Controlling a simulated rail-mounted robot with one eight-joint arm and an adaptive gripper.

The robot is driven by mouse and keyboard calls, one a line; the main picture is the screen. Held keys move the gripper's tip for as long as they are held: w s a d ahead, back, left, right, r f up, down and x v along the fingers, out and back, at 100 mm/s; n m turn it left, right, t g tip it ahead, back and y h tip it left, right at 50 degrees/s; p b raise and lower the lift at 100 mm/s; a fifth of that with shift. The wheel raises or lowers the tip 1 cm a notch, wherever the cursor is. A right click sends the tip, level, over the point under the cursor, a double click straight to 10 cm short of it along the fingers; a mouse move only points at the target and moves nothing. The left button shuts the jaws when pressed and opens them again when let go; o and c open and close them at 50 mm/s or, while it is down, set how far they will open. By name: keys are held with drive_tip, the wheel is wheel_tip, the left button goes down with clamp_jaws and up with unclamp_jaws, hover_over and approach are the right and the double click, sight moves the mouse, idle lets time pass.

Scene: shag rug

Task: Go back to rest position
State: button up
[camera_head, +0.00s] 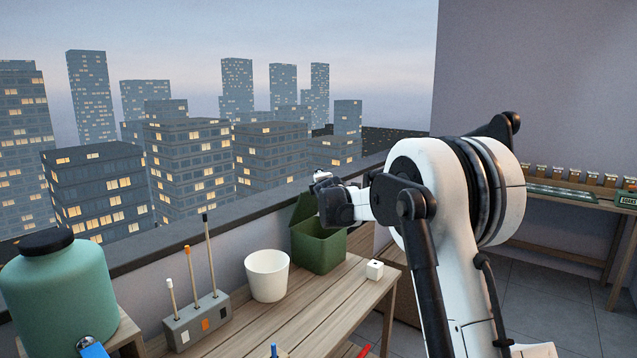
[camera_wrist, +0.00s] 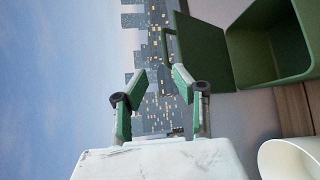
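My gripper (camera_wrist: 160,78) shows its two green-and-black fingers apart in the wrist view, with only the city backdrop between them. In the head view my gripper (camera_head: 322,178) is at the end of my white and black arm, raised beside the open lid of a green box (camera_head: 319,252). The box also shows at the upper right of the wrist view (camera_wrist: 262,50). My arm hides part of the scene behind it.
A wooden table (camera_head: 345,300) bears a white bucket (camera_head: 267,276), a small white cube (camera_head: 374,269) and a grey block (camera_head: 196,322) with several upright rods. A green jar (camera_head: 60,300) stands left. A shelf (camera_head: 560,197) with small jars is right.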

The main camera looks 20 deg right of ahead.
drive_tip(key=shift+s, duration=0.5)
drive_tip(key=s+a+r+m+g, duration=0.15)
drive_tip(key=s+m, duration=0.35)
drive_tip(key=s, duration=1)
drive_tip(key=s+a+r+m+g, duration=0.1)
drive_tip(key=s+a+m+g, duration=0.3)
drive_tip(key=s, duration=1.2)
drive_tip(key=s+a+f+m+g+y, duration=0.1)
drive_tip(key=s+f+m, duration=0.2)
drive_tip(key=s, duration=0.7)
drive_tip(key=s+a+f+m+g, duration=0.1)
drive_tip(key=s+f+m, duration=0.2)
drive_tip(key=s+f, duration=0.4)
drive_tip(key=s+a+f+m+g+y, duration=0.1)
drive_tip(key=s+f, duration=0.4)
drive_tip(key=s, duration=1)
drive_tip(key=shift+s+a+m+y, duration=0.15)
drive_tip(key=shift+a+m+y, duration=0.25)
drive_tip(key=shift+m, duration=0.7)
drive_tip(key=shift+a, duration=0.15)
